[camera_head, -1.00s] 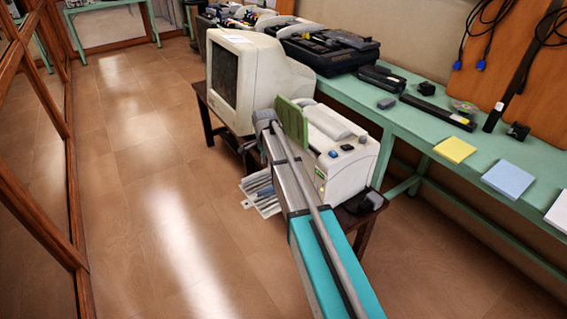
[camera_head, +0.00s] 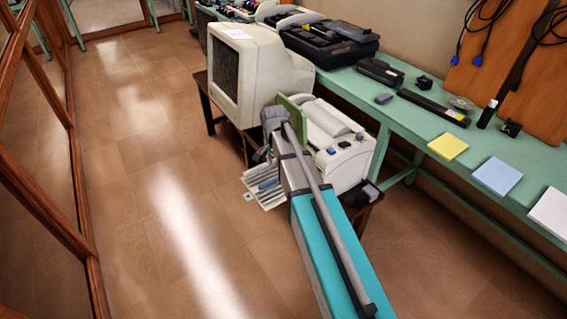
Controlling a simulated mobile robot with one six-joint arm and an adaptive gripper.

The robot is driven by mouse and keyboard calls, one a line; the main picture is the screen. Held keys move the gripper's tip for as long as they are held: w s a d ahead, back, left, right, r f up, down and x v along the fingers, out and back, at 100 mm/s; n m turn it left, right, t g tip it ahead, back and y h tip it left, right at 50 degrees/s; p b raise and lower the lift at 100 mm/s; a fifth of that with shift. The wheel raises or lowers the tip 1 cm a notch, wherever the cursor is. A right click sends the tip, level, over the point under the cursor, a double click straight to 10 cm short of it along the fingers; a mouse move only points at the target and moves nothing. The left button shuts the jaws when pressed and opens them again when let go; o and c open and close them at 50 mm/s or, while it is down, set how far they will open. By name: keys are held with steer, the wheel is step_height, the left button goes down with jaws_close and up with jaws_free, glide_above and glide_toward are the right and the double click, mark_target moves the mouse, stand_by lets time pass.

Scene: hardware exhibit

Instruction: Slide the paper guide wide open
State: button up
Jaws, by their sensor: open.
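The pale printer (camera_head: 350,165) stands on a small dark wooden table, with an upright green panel (camera_head: 290,108) at its back left. A light slatted tray (camera_head: 258,196) sticks out low at its front left. A small blue-grey piece (camera_head: 267,183) shows over the tray; I cannot tell whether it is the paper guide. My teal and grey arm reaches up from the bottom right to a grey joint beside the green panel and covers part of the printer's front.
A bulky CRT monitor (camera_head: 258,75) stands close behind the printer. A long green bench (camera_head: 410,125) along the wall at right holds a black device (camera_head: 330,42), small parts and coloured pads. The wooden floor (camera_head: 160,200) at left is clear, up to a wood-framed glass partition.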

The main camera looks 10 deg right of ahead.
steer(key=s+r+n+p, duration=0.4)
steer(key=s+r+p, duration=0.1)
steer(key=s, duration=0.4)
steer(key=shift+s+d+r+n+p, duration=0.3)
steer(key=shift+r+n, duration=0.1)
steer(key=shift+r, duration=0.15)
steer(key=s+r+n+p, duration=0.2)
steer(key=s+n, duration=0.2)
steer(key=s, duration=0.4)
steer(key=shift+r, duration=0.15)
steer(key=shift+s+d, duration=0.1)
jaws_close()
steer(key=w+f+n+t+b, duration=0.1)
steer(key=w+f+b, duration=0.5)
steer(key=w, duration=0.4)
steer(key=w+a+f+n+t+b, duration=0.1)
steer(key=w+f+b, duration=0.5)
steer(key=w, duration=0.4)
steer(key=w+a+f+n+t+y+b, duration=0.1)
steer(key=w+f+n+b, duration=0.1)
steer(key=w+f+b, duration=0.4)
steer(key=shift+w+f+t+b, duration=0.3)
steer(key=shift+w+b, duration=0.35)
steer(key=shift+w, duration=1.65)
